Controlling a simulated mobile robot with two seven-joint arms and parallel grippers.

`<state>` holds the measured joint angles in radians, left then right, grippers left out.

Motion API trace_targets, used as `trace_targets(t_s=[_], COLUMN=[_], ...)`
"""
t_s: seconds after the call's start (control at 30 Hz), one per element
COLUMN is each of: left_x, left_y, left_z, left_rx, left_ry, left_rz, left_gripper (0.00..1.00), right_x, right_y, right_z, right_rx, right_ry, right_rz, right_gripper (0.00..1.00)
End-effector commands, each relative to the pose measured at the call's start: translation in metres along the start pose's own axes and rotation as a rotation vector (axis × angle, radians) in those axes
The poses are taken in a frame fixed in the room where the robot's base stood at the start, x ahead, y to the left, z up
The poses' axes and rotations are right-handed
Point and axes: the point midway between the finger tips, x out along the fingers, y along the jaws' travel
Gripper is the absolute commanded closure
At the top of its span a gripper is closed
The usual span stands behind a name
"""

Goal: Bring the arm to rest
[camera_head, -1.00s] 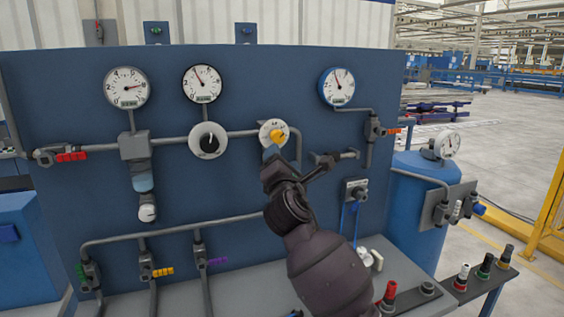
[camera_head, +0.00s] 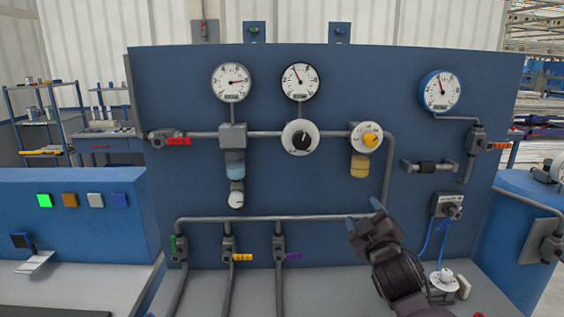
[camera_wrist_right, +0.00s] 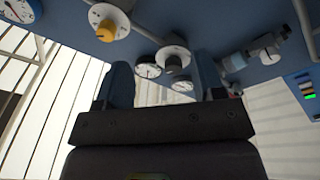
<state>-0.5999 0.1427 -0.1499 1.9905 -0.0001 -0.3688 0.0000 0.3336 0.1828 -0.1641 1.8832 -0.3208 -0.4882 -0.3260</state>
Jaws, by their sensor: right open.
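My right gripper (camera_head: 363,214) is open and empty in front of the blue panel (camera_head: 310,190). In the head view its two blue-tipped fingers point up and left, below the dial with the yellow knob (camera_head: 371,139) and apart from it in the picture. The right forearm comes in from the bottom right. In the right wrist view the gripper (camera_wrist_right: 163,78) shows two spread fingers with nothing between them but the view beyond. The yellow knob (camera_wrist_right: 106,31) shows there at upper left. My left gripper is in neither view.
The panel carries gauges (camera_head: 300,82), grey pipes (camera_head: 280,218) and small valves with red (camera_head: 178,141), yellow, purple and orange handles. A blue cable (camera_head: 425,240) hangs right of the gripper. A console with coloured buttons (camera_head: 70,200) stands at left. The bench front is partly clear.

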Motion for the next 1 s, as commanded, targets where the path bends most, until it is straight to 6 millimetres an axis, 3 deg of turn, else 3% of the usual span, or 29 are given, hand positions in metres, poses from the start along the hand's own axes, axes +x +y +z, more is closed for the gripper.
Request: trace_targets(t_s=[0.1, 0.4, 0.57, 0.8, 1.0], left_x=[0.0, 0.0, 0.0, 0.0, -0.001], left_y=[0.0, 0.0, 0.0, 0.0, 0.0], left_z=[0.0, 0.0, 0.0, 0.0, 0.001], left_rx=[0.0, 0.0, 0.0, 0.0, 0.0], left_ry=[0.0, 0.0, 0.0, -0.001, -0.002], left_rz=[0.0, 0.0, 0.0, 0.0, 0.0], left_gripper=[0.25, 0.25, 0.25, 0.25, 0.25], right_x=[-0.037, -0.14, -0.205, -0.309, -0.371], right_y=[-0.031, -0.093, -0.12, -0.154, -0.169], right_z=[0.04, 0.126, 0.165, 0.215, 0.237], right_rx=[0.215, 0.585, 0.675, 0.717, 0.72], right_ry=[-0.047, -0.221, -0.34, -0.544, -0.662], right_rz=[-0.063, -0.15, -0.176, -0.208, -0.226], right_gripper=[0.37, 0.37, 0.37, 0.37, 0.37])
